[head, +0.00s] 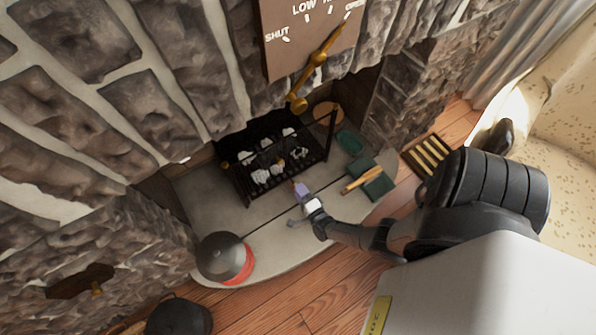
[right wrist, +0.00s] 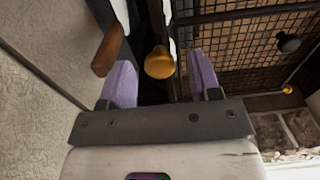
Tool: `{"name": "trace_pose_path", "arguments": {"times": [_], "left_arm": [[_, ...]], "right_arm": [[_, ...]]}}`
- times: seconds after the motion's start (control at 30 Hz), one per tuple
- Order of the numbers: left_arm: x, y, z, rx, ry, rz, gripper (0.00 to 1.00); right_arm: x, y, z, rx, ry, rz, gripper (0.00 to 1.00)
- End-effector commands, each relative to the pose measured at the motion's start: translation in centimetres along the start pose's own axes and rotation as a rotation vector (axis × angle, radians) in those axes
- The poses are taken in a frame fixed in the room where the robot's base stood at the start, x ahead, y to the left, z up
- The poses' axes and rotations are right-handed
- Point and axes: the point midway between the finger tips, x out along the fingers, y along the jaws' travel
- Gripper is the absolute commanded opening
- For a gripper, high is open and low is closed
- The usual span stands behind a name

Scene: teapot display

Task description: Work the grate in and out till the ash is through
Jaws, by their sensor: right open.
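The black grate (head: 268,160) stands in the fireplace opening, with several pale grey and white lumps (head: 262,176) on it. The right wrist view shows dark bars and wire mesh (right wrist: 240,50). A brass knob (right wrist: 160,63) appears between the purple fingers of my right gripper (right wrist: 162,78), with visible gaps on both sides. My right gripper (head: 300,191) is open in front of the grate, over the pale hearth. Whether the knob is fully between the fingertips in depth, I cannot tell. My left gripper is not in view.
A grey-and-red round container (head: 226,258) stands left on the hearth (head: 290,237). A wooden-handled tool (head: 362,180) and green pieces (head: 372,183) lie right. A slatted brass-coloured panel (head: 428,154) lies beyond. A brass lever (head: 318,62) hangs above on a marked plate (head: 283,55).

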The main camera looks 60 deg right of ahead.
Motion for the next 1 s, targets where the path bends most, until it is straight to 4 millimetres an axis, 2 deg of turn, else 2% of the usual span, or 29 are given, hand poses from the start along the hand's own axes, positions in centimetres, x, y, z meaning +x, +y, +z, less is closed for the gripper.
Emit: {"name": "trace_pose_path", "arguments": {"times": [0.2, 0.6, 1.0], "left_arm": [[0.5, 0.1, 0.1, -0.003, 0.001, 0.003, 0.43], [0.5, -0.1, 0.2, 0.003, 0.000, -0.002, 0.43], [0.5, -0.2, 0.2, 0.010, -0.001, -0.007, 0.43]], "right_arm": [[1.6, 0.0, 0.0, -0.001, 0.000, -0.001, 0.57], [1.9, 0.0, 0.0, -0.001, 0.000, 0.000, 0.56], [1.9, 0.0, 0.0, 0.000, 0.000, 0.000, 0.18]]}}
